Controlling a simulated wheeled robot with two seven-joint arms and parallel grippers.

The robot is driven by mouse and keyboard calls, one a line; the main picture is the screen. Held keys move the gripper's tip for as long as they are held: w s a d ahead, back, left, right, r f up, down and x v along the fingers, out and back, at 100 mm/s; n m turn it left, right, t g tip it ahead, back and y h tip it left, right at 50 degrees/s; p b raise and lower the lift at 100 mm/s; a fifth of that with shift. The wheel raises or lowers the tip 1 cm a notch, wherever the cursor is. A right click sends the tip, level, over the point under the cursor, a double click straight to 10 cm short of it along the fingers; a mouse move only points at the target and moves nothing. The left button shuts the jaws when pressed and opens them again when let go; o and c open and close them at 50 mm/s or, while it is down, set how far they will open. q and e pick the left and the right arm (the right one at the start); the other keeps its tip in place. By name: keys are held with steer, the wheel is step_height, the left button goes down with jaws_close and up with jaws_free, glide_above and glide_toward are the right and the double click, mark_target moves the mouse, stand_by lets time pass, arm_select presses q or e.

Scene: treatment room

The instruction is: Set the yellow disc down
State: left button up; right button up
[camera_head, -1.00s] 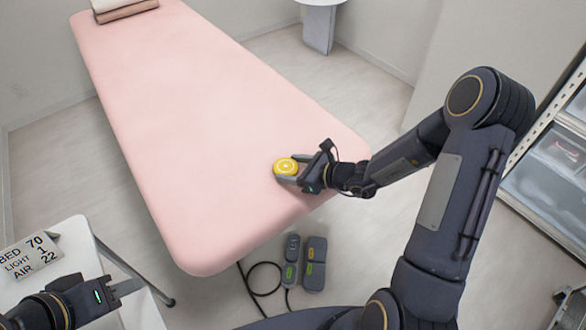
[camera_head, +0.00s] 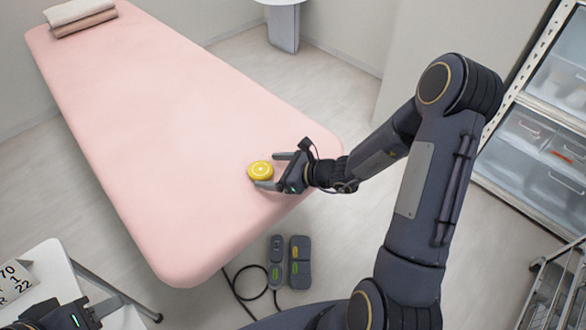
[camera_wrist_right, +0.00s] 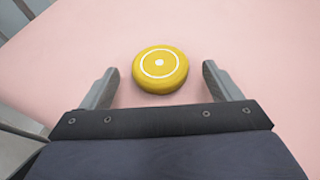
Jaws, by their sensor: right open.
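The yellow disc (camera_head: 260,171) has a white ring and a white centre dot on top. It lies flat on the pink bed (camera_head: 150,130), near the bed's near right end. In the right wrist view the disc (camera_wrist_right: 160,69) sits just beyond and between my spread fingertips, with a gap on both sides. My right gripper (camera_head: 270,170) is open and touches nothing that I can see. My left gripper (camera_head: 98,306) is at the lower left, beside a white table, partly cut off; its fingers are not clear.
A white table (camera_head: 40,262) with a number card (camera_head: 14,280) stands at lower left. Foot pedals (camera_head: 288,262) with a cable lie on the floor. Folded towels (camera_head: 80,12) rest at the bed's far end. Shelves with clear bins (camera_head: 540,150) stand at right. Most of the bed is bare.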

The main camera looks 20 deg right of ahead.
steer(key=p+v, duration=0.2)
steer(key=v, duration=0.8)
steer(key=s+a+r+n+g+y, duration=0.1)
steer(key=s+a+r+n+g, duration=0.1)
steer(key=s+a+r+n, duration=0.4)
steer(key=s+a+r+n+g, duration=0.1)
steer(key=s+r+n+g, duration=0.25)
steer(key=n, duration=0.35)
steer(key=s+d+r+n+h, duration=0.1)
steer(key=s+d+n+h, duration=0.1)
steer(key=s+n, duration=0.3)
steer(key=s+d+r+n+t+h, duration=0.1)
steer(key=s+n+h, duration=0.3)
steer(key=n, duration=0.4)
steer(key=shift+s+d+r, duration=0.35)
steer(key=shift+s+r, duration=0.15)
